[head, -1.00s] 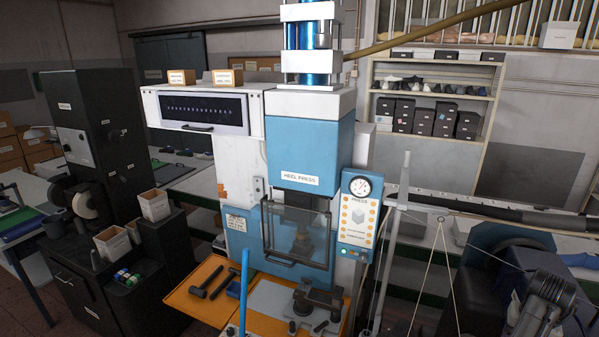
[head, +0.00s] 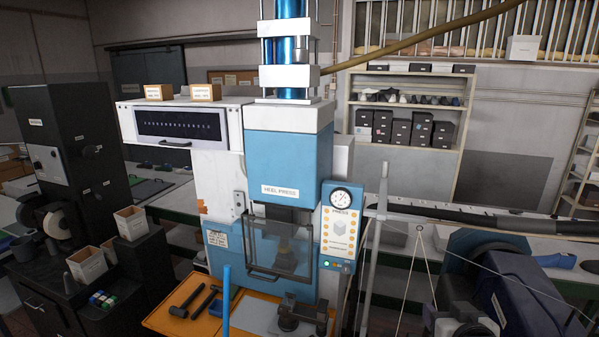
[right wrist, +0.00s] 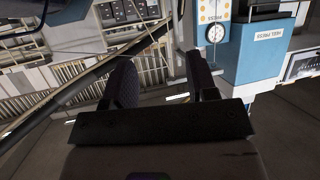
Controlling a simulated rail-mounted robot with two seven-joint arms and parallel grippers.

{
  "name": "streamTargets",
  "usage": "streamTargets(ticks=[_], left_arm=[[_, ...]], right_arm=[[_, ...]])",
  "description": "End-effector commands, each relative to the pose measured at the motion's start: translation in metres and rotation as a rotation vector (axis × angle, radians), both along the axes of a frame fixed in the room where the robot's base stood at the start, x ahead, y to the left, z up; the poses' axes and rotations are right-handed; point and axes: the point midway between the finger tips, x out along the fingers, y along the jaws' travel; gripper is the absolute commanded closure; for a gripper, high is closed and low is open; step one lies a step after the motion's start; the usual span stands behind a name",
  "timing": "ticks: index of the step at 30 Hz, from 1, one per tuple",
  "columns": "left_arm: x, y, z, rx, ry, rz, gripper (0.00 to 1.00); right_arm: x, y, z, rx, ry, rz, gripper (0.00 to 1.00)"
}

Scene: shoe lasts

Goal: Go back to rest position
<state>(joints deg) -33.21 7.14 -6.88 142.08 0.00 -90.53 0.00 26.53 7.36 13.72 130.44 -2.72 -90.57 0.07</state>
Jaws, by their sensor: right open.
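My right gripper (right wrist: 158,62) shows in the right wrist view with its two dark fingers spread apart and nothing between them. The heel press (head: 290,165) is blue and white and stands in the middle of the head view. It also shows upside down at the upper right of the right wrist view (right wrist: 255,50), beyond the fingers and apart from them. In the head view I cannot clearly make out the right gripper near the lower right edge. My left gripper is not in view.
An orange tray (head: 165,318) with hammers lies before the press. A dark cabinet with small bins (head: 88,264) stands at left. Shelves with shoe boxes (head: 410,130) are behind.

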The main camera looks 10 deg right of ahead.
Motion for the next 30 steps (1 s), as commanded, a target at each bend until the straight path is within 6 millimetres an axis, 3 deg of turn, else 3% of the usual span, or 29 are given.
streamTargets(ticks=[1, 6, 10, 15, 19, 24, 30], left_arm=[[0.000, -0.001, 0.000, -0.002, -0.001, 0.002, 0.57], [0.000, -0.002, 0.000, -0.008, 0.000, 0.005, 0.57], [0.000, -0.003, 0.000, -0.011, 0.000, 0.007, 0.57], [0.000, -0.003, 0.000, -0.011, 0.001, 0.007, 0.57], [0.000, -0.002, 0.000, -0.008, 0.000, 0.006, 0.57], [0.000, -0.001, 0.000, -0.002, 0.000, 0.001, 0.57], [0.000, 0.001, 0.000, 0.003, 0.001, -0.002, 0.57]], right_arm=[[-0.012, 0.026, -0.027, -0.026, 0.044, 0.064, 0.47], [-0.062, 0.094, -0.106, -0.059, 0.197, 0.242, 0.47], [-0.110, 0.129, -0.167, -0.053, 0.345, 0.339, 0.47], [-0.179, 0.156, -0.243, -0.013, 0.564, 0.414, 0.47], [-0.227, 0.160, -0.281, 0.017, 0.699, 0.429, 0.47], [-0.272, 0.160, -0.308, 0.042, 0.815, 0.428, 0.47], [-0.294, 0.159, -0.319, 0.054, 0.868, 0.428, 0.47]])
